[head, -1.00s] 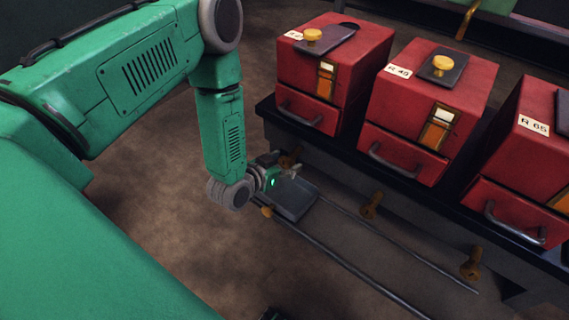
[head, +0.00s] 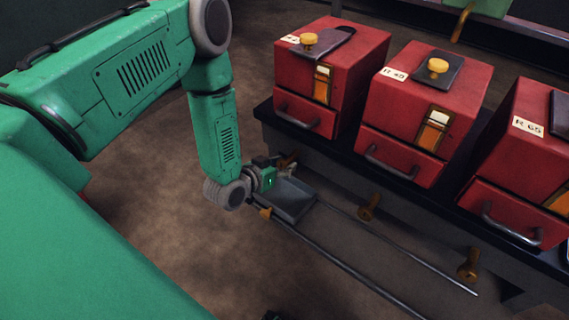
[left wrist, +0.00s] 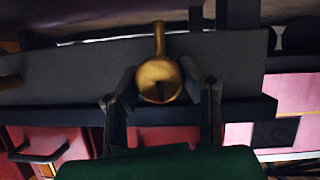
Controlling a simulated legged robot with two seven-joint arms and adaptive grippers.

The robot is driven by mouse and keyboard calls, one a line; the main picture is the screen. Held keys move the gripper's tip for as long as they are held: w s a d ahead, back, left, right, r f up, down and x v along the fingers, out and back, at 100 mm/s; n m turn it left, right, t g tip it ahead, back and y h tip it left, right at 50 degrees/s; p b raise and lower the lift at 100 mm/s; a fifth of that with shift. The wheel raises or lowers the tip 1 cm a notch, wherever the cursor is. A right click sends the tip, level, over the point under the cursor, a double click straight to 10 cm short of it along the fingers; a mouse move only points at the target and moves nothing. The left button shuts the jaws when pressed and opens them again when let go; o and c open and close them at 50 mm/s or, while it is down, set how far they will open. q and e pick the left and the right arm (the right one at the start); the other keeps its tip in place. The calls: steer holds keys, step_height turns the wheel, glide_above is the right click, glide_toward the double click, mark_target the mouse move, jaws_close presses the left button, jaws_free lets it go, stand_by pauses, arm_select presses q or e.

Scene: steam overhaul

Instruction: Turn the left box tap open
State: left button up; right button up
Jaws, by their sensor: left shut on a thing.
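The left box tap is a brass tap under the left red box (head: 331,75). In the left wrist view, its round, slotted brass end (left wrist: 159,81) sits between the two dark fingers, its stem running up the picture. My left gripper (head: 284,171) is at this tap in the head view and largely hides it. The gripper (left wrist: 160,100) is shut on the tap. How far the tap is turned cannot be told.
A middle tap (head: 368,206) and a right tap (head: 467,264) stick out along the bench front. A grey tray (head: 291,201) on rails (head: 345,266) lies just below my left gripper. The middle red box (head: 424,95) and right red box (head: 510,180) stand above.

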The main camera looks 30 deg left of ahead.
arm_select(q)
steer(key=shift+s+a+f+n+h, duration=0.1)
steer(key=shift+s+a+n+h, duration=0.1)
steer(key=shift+n+h, duration=0.35)
steer(key=shift+f+n+h, duration=0.1)
steer(key=shift+n+h, duration=0.25)
steer(key=shift+n, duration=0.4)
steer(key=shift+f+n+h+b, duration=0.15)
steer(key=shift+n+h+b, duration=0.55)
steer(key=shift+n, duration=0.5)
steer(key=n+t+h+b, duration=0.1)
steer(key=n+h+b, duration=0.1)
steer(key=n, duration=0.1)
steer(key=shift+a+f, duration=0.1)
steer(key=shift+f, duration=0.05)
steer(key=n+t+h+b, duration=0.1)
steer(key=n+b, duration=0.2)
steer(key=n, duration=0.1)
steer(key=shift+b, duration=0.4)
steer(key=shift+n, duration=0.4)
steer(key=o, duration=1.2)
steer(key=shift+s, duration=0.1)
steer(key=shift+t, duration=0.3)
